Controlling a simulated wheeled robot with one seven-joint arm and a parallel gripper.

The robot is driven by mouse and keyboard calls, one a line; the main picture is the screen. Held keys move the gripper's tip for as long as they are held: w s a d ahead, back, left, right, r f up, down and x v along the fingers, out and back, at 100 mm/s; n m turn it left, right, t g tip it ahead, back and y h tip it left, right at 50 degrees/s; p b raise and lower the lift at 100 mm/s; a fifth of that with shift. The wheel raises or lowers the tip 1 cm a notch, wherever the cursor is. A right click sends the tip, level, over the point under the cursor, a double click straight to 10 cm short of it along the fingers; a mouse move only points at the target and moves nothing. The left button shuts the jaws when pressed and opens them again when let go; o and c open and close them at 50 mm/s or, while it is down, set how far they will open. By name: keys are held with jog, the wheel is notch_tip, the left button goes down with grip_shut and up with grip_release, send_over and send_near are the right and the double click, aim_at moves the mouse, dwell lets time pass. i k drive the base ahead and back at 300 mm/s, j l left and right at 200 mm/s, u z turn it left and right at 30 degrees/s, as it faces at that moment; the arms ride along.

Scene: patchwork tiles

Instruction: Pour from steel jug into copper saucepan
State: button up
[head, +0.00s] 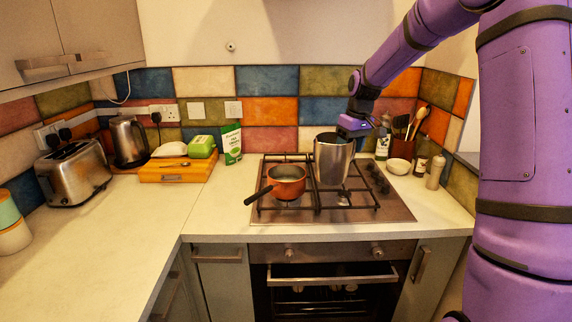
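The copper saucepan (287,184) stands upright on the left side of the gas hob, its black handle pointing to the front left. The steel jug (332,162) is just right of the saucepan, upright, at the middle of the hob. I cannot tell whether its base rests on the grate or hangs just above it. My gripper (351,130) is at the jug's upper right side, by the rim. Its fingers are hidden or too small to make out, so I cannot tell if they are closed on the jug. The jug's contents are not clear.
The hob (400,210) has black grates and knobs at right. Behind it on the right are a utensil holder (401,149), a white bowl (398,166) and bottles. A green packet (231,144) stands behind left. A wooden board (178,171), kettle (128,141) and toaster (74,172) are farther left.

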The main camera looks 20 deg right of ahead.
aim_at(274, 190)
jog(key=i+l, duration=0.15)
jog(key=i, duration=0.25)
jog(key=i+l, duration=0.2)
jog(key=i, duration=0.2)
